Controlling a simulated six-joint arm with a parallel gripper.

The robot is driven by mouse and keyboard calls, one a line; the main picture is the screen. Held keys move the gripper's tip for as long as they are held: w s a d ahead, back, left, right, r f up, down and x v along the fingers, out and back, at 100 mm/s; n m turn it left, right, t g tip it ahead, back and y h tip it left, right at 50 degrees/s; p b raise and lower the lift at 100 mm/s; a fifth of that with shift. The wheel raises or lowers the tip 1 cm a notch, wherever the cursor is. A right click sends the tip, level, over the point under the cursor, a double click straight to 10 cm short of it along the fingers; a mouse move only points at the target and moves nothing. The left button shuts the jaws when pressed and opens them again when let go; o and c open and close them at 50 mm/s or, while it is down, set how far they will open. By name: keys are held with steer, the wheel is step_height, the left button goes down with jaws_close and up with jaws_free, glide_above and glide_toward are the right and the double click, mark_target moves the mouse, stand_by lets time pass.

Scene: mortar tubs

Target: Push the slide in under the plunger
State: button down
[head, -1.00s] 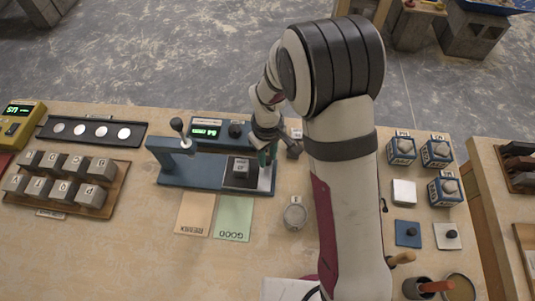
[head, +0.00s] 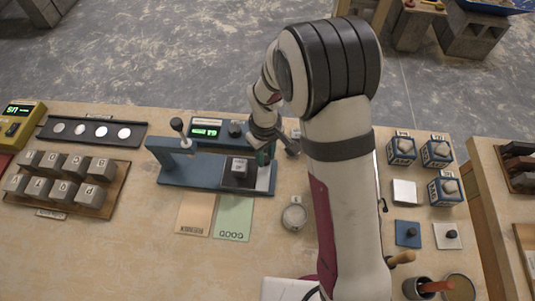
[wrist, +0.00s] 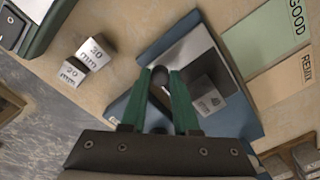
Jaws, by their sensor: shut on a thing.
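The slide (head: 230,183) is a dark plate on the blue press base (head: 190,176), with a grey cube (head: 239,166) on it. In the wrist view the cube (wrist: 208,96) sits beside my fingers. The plunger (head: 177,125), a round dark knob on a stem, stands over the blue bracket at the base's left end. The slide is to the right of it, with a gap between. My gripper (head: 266,155) is at the slide's right end. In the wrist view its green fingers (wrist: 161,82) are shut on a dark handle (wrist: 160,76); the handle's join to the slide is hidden.
A control box (head: 207,129) with a green display stands behind the press. Orange (head: 194,214) and green (head: 233,218) cards lie in front. A round metal weight (head: 294,217) is to the right. A board of grey blocks (head: 70,184) is at left.

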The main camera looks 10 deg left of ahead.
steer(key=a, duration=0.8)
steer(key=c, duration=0.7)
jaws_free()
steer(key=shift+d, duration=0.1)
steer(key=shift+o, duration=0.2)
step_height(320, 180, up, 16)
